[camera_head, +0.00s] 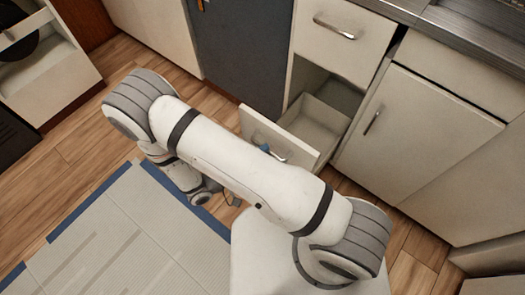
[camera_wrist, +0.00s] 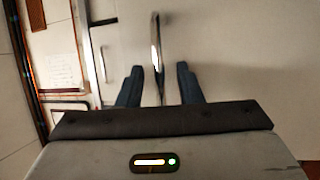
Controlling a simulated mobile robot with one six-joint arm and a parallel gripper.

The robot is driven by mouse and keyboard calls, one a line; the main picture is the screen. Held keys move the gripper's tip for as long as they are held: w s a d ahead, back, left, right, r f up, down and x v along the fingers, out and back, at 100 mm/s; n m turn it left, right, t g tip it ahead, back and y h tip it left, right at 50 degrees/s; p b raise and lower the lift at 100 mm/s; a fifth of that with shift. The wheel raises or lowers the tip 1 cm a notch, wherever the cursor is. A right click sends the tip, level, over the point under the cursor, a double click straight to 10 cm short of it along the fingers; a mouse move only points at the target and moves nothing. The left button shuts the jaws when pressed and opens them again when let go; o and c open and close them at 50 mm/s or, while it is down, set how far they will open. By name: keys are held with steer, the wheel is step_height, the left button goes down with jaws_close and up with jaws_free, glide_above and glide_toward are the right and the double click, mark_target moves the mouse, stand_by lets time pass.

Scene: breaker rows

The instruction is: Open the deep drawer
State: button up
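The deep drawer (camera_head: 252,127) is the white lower drawer under a shut upper drawer in the head view. It stands pulled out well clear of the cabinet, with its empty interior showing. Its metal handle (camera_head: 278,156) is on the front face, partly hidden behind my arm. In the wrist view the handle (camera_wrist: 156,45) lies between the two dark blue fingers of my gripper (camera_wrist: 159,68). The fingers are apart, with a gap on each side of the handle. In the head view only a bit of blue finger shows by the handle.
A shut upper drawer (camera_head: 341,38) is above the open one. A shut cabinet door (camera_head: 400,130) stands to the right, and a dark grey panel (camera_head: 240,50) to the left. A blue-edged grey mat (camera_head: 110,235) lies on the wooden floor (camera_head: 85,150), which is clear at left.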

steer(key=v, duration=0.7)
steer(key=shift+a+p, duration=0.25)
steer(key=shift+p, duration=0.2)
steer(key=shift+s, duration=0.1)
steer(key=d+r+m+g+y+p, duration=0.1)
steer(key=d+r+y+p, duration=0.5)
steer(key=r, duration=1.1)
steer(key=d+r+m+g+y+p, duration=0.2)
steer(key=d+r+y+p, duration=0.3)
steer(key=r, duration=1.3)
steer(key=d+r+m+g+y+p, duration=0.1)
steer(key=d+r+g+y+p, duration=0.2)
steer(key=d+r+y+p, duration=0.3)
steer(key=d+r+p, duration=0.4)
steer(key=r+p, duration=0.4)
steer(key=r, duration=0.3)
steer(key=shift+w+d+r+m+g+y, duration=0.3)
steer(key=shift+m+g, duration=0.1)
